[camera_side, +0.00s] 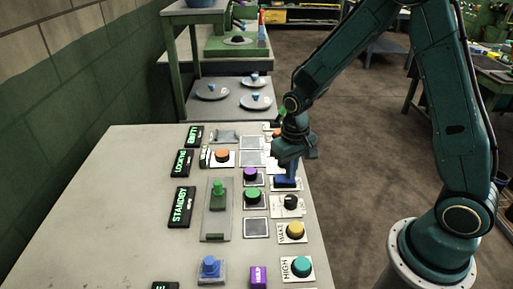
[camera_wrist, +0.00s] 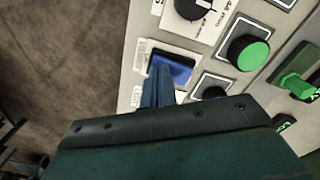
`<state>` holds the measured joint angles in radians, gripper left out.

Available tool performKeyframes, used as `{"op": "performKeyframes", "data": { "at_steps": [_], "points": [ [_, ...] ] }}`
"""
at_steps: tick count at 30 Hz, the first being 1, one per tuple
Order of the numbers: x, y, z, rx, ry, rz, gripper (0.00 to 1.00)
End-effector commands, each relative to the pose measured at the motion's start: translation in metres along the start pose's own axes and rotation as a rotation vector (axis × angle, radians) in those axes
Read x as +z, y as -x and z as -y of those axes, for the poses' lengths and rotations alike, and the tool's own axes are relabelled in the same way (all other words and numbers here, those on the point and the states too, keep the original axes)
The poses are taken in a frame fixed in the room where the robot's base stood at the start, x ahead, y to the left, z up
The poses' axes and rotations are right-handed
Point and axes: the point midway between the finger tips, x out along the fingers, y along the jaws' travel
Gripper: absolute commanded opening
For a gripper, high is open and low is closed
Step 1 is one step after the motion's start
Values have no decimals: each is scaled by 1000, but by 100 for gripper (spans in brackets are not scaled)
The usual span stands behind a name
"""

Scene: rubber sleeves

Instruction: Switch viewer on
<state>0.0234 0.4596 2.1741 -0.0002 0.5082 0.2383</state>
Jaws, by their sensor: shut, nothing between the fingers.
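My gripper (camera_side: 288,152) is shut and empty, pointing down over the right edge of the control table. In the wrist view its closed fingers (camera_wrist: 161,76) overlap a blue rocker-like switch (camera_wrist: 181,68) set in a white plate. The fingertips are at or just above the switch; I cannot tell whether they touch. In the side view the blue switch (camera_side: 287,184) lies directly under my gripper, which partly hides it. The print on its plate is too small to read, so I cannot tell which control is the viewer's.
A black knob (camera_side: 290,201) and a green button (camera_side: 252,195) sit close by. A green lever (camera_side: 217,188), a yellow button (camera_side: 296,229) and a teal button (camera_side: 301,265) stand on the table (camera_side: 110,205). Displays, one reading STANDBY (camera_side: 182,207), line the left. The table's left side is bare.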

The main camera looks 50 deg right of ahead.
Motion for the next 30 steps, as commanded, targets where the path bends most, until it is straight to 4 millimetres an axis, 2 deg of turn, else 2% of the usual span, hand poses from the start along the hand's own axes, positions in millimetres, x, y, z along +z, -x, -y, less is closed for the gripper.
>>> {"op": "performKeyframes", "data": {
  "at_steps": [30],
  "points": [
    [0,56,0,0,0,-2,0]
  ]
}}
